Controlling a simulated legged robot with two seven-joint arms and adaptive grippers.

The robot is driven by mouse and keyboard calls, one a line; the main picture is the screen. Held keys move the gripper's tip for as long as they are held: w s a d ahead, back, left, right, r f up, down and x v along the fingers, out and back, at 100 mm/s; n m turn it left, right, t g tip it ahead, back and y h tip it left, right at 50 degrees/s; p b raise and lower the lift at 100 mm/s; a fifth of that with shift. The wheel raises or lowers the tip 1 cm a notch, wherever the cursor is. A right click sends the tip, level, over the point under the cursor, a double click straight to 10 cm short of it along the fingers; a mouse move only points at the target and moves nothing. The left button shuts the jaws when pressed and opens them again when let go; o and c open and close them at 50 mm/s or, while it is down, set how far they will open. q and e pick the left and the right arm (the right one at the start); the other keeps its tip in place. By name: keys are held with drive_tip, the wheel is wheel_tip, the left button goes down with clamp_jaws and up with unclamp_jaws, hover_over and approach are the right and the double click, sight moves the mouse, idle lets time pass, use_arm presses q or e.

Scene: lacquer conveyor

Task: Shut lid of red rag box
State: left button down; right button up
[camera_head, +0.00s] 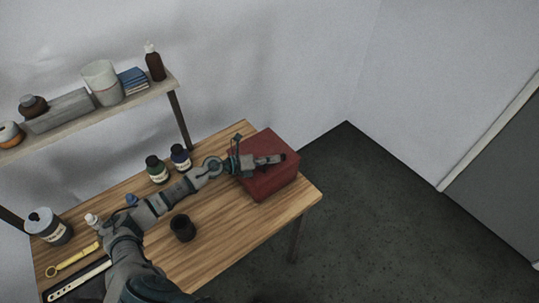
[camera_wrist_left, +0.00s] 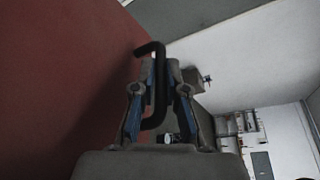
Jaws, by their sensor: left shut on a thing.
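The red rag box (camera_head: 271,182) stands at the right end of the wooden table. Its top looks level and I see no gap under a raised lid, though my gripper hides part of it. My left gripper (camera_head: 270,160) lies over the top of the box. In the left wrist view my left gripper (camera_wrist_left: 161,66) is shut on a dark bent bar handle (camera_wrist_left: 160,85). A broad red face (camera_wrist_left: 60,80) of the box fills the left of that view. My right gripper is not in view.
Two dark bottles (camera_head: 157,169) stand left of the box, behind my arm. A dark cup (camera_head: 183,229) stands in front of my arm. A shelf (camera_head: 140,95) with jars runs along the wall. The table's front right (camera_head: 240,222) is clear.

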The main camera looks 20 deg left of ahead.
use_arm(q)
drive_tip(key=shift+s+d+f+g, duration=0.1)
drive_tip(key=shift+s+f+g, duration=0.05)
drive_tip(key=shift+f, duration=0.25)
drive_tip(key=shift+s+d+f+g, duration=0.1)
drive_tip(key=shift+s+f+g, duration=0.05)
drive_tip(key=shift+f, duration=0.2)
drive_tip(key=c, duration=1.5)
unclamp_jaws()
drive_tip(key=v, duration=1.1)
drive_tip(key=shift+s+a+r, duration=0.1)
drive_tip(key=shift+s+r, duration=0.2)
drive_tip(key=shift+a, duration=0.15)
